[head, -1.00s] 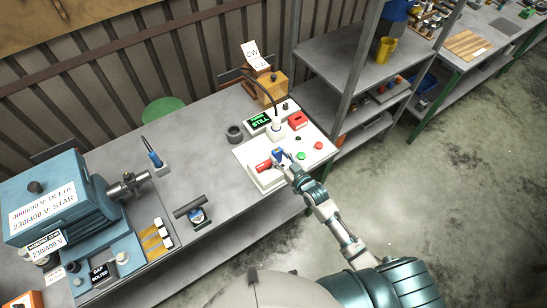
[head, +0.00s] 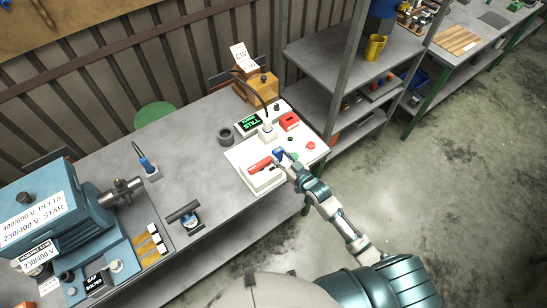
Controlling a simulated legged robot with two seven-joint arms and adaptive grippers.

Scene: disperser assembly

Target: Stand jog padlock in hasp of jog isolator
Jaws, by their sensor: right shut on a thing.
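A small blue padlock (head: 278,152) is in my right gripper (head: 286,157), which is shut on it above the white control panel (head: 240,155). The jog isolator (head: 262,177) appears to be the white box on the panel's near left part, with a red handle (head: 259,165) on top. The padlock is close to the right end of the red handle. My gripper hides part of that spot, so I cannot tell whether the padlock touches the hasp. My left gripper is not in view.
A blue motor (head: 40,215) fills the bench's left end. Shelving (head: 340,92) stands right.

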